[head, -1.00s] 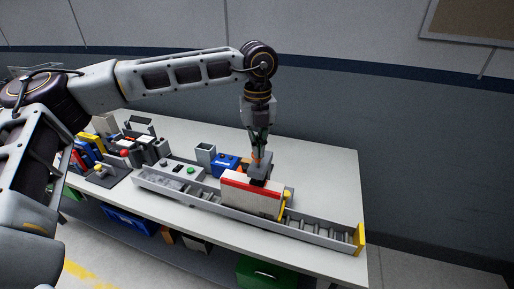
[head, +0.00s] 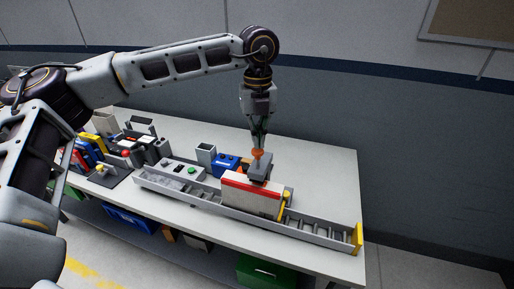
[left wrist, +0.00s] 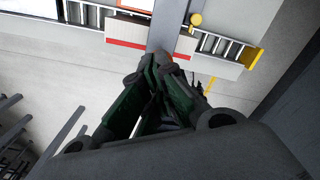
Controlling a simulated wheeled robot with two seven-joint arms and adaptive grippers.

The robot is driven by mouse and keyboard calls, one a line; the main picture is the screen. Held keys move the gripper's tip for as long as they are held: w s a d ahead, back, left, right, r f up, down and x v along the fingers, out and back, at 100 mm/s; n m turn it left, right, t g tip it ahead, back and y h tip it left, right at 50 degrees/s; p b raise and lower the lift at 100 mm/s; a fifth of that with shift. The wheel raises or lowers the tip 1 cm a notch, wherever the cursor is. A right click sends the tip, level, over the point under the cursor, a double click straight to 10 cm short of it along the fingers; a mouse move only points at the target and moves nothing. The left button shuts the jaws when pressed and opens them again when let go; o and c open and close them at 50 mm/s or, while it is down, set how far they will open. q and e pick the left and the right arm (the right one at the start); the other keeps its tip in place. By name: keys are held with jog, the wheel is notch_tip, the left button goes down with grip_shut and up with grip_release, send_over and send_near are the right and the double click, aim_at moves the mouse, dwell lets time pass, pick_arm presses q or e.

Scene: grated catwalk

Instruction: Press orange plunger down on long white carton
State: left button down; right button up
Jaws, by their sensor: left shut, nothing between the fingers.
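The long white carton (head: 252,197) with a red band along its top edge stands on the roller conveyor. It also shows in the left wrist view (left wrist: 140,31). The orange plunger (head: 258,154) sits on top of a grey press head (head: 261,168) above and behind the carton. My left gripper (head: 259,146) points straight down with shut, empty fingers at the top of the plunger; I cannot tell whether they touch. In the left wrist view the fingers (left wrist: 158,64) hide the plunger. My right gripper is not in view.
The grey roller conveyor (head: 322,232) runs along the table (head: 325,170) to a yellow end stop (head: 358,238). A yellow knob (head: 287,195) is beside the carton. The table's back right is clear.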

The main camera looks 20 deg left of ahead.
pick_arm(q)
jog(key=shift+r+p, duration=0.45)
jog(key=shift+r, duration=0.65)
jog(key=shift+r+p, duration=0.7)
jog(key=shift+r, duration=0.95)
